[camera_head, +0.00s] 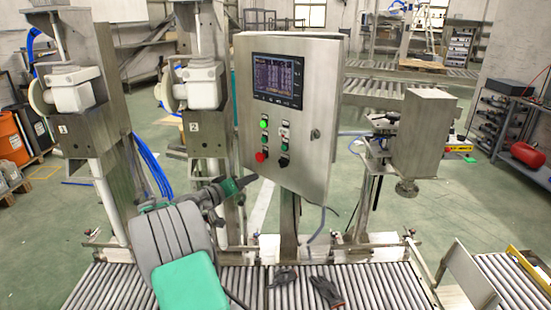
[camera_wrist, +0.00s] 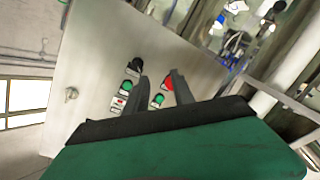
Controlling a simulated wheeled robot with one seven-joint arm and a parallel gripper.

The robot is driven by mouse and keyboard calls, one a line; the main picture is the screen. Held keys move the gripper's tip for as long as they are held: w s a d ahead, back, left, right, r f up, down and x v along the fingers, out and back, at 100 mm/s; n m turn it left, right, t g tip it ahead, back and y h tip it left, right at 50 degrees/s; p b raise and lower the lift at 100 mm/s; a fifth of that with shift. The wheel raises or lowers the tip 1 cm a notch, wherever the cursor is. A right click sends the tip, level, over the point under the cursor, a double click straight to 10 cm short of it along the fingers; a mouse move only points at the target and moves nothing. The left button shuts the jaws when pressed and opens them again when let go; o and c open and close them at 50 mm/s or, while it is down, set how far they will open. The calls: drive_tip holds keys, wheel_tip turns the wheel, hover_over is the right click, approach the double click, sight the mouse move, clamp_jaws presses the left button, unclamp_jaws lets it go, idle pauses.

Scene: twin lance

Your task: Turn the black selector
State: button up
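The black selector (camera_head: 283,160) is at the bottom of the right-hand column of controls on the steel control box (camera_head: 312,150). In the wrist view the panel appears upside down, and the selector (camera_wrist: 134,65) sits just up and left of my left fingertip. My gripper (camera_head: 254,178) is in front of the panel's lower left part, below the red button. In the wrist view my gripper (camera_wrist: 160,76) is open, with two dark fingers apart and nothing held. The red mushroom button (camera_wrist: 168,83) shows between the fingers. Whether a finger touches the panel cannot be told.
Green buttons (camera_head: 264,124) and a screen (camera_head: 277,80) are above on the same panel. A roller conveyor (camera_head: 375,290) runs below, with dark gloves (camera_head: 326,291) on it. Filling stations (camera_head: 88,120) stand at left, and a steel housing (camera_head: 420,135) stands at right.

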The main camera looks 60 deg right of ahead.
sight(280, 165)
drive_tip(key=s+d+p, duration=0.1)
drive_tip(key=s+d, duration=0.1)
drive_tip(key=d, duration=0.1)
drive_tip(key=s+d+r+g+h+p, duration=0.1)
drive_tip(key=d, duration=0.2)
drive_tip(key=s+d+g, duration=0.1)
drive_tip(key=s+d, duration=0.1)
drive_tip(key=d, duration=0.2)
drive_tip(key=shift+s+d+r+p, duration=0.1)
drive_tip(key=shift+s+r+p, duration=0.2)
drive_tip(key=shift+p, duration=0.1)
clamp_jaws()
